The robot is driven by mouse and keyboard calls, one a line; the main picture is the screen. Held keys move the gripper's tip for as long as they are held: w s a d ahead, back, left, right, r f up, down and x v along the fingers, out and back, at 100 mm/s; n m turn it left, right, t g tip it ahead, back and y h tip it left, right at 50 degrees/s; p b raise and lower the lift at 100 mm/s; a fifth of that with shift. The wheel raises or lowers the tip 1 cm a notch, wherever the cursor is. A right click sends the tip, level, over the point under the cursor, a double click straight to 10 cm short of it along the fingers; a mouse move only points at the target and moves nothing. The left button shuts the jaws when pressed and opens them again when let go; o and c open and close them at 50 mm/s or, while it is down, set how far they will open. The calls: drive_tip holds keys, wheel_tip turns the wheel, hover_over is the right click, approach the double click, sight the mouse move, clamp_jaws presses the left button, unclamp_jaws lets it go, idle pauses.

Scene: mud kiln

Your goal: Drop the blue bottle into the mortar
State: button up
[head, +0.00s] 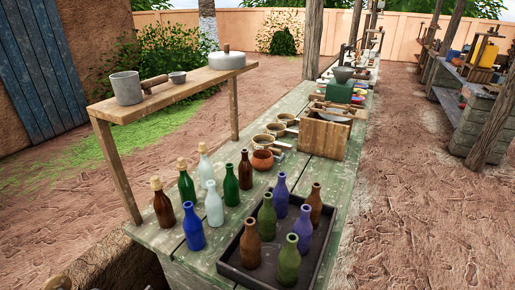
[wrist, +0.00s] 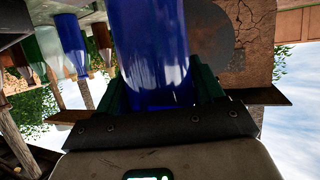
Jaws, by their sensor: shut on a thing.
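In the wrist view my gripper (wrist: 160,98) is shut on a glossy deep-blue bottle (wrist: 155,50), with a dark green finger on each side. The bottle's upper part runs out of the frame. Neither my gripper nor the held bottle can be made out in the head view. A small reddish-brown bowl (head: 262,161), which looks like the mortar, stands on the green plank table behind the bottles. Its inside is only partly visible. Another blue bottle (head: 193,228) stands upright at the table's near left.
Brown, green and pale bottles stand around that blue one. A dark tray (head: 232,266) holds several brown, green and violet-blue bottles. Pans (head: 276,129) and a wooden box (head: 322,138) stand beyond the bowl. A raised wooden shelf (head: 205,80) carries metal pots along the left.

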drive_tip(key=o, duration=1.3)
drive_tip(key=shift+c, duration=0.2)
drive_tip(key=v, duration=1.1)
drive_tip(key=shift+b, duration=0.4)
drive_tip(key=shift+w, duration=0.1)
drive_tip(key=w+d+f+m+h, duration=0.2)
drive_tip(key=d+f+h, duration=0.15)
drive_tip(key=d, duration=0.35)
drive_tip(key=w+d+f+m+g+h, duration=0.1)
drive_tip(key=w+d+f+h, duration=0.1)
drive_tip(key=d+f, duration=0.35)
drive_tip(key=w+d+f+m+h, duration=0.1)
drive_tip(key=d+f+m+h, duration=0.15)
drive_tip(key=d, duration=0.55)
drive_tip(key=s+d+f+m+g+h, duration=0.1)
drive_tip(key=s+d, duration=0.4)
drive_tip(key=d, duration=0.5)
drive_tip(key=s+d+f+m+g+h, duration=0.2)
drive_tip(key=s+d+f+m+g, duration=0.2)
drive_tip(key=d, duration=0.6)
wheel_tip(320, 180, down, 3)
drive_tip(key=s+g, duration=0.1)
drive_tip(key=s, duration=0.1)
drive_tip(key=shift+s+r, duration=0.15)
drive_tip(key=shift+s, duration=0.15)
